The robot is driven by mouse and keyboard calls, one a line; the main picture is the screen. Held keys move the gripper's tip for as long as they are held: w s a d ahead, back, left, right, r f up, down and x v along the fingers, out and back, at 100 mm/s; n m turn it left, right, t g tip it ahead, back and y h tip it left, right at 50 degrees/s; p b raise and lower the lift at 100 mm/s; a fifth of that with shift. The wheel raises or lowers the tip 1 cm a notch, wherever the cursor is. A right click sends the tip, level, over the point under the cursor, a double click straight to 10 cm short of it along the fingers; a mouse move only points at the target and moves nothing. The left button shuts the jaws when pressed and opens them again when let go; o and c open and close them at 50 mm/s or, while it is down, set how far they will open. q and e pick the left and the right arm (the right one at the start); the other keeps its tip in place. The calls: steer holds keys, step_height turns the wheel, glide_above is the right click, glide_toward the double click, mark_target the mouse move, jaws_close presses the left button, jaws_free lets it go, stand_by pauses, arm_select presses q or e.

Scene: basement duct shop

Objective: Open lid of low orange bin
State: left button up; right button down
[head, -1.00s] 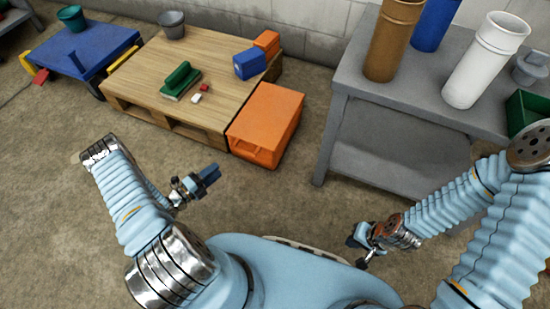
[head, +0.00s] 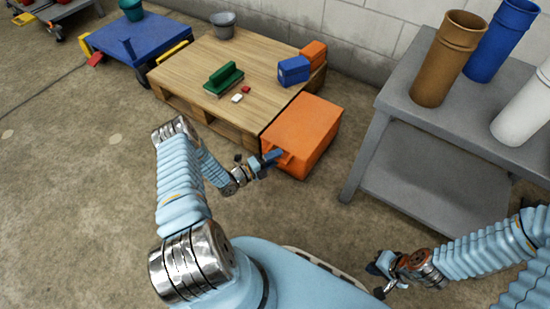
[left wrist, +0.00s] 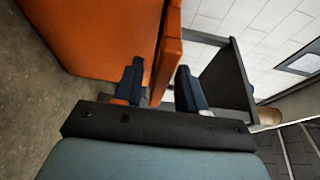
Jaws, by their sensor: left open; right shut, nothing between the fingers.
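The low orange bin (head: 304,128) stands on the floor against the right end of the wooden pallet, its lid down. A handle-like lip (head: 286,160) sticks out at its front. My left gripper (head: 271,158) is at this front edge. In the left wrist view the bin's orange wall (left wrist: 90,35) fills the upper left, and the lid's edge (left wrist: 169,45) reaches down toward the gap between the open fingers of the left gripper (left wrist: 160,86). Whether the fingers touch it, I cannot tell. My right gripper (head: 378,280) is shut and empty, low in front of my body, away from the bin.
The pallet (head: 210,65) bears a green block, a blue bin, an orange bin and small red and white pieces. A grey table (head: 425,120) with upright tubes stands right of the bin. A blue cart (head: 130,42) is at the far left. The floor left of my arm is clear.

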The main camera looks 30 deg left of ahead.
arm_select(q)
jaws_close()
stand_by(0.3)
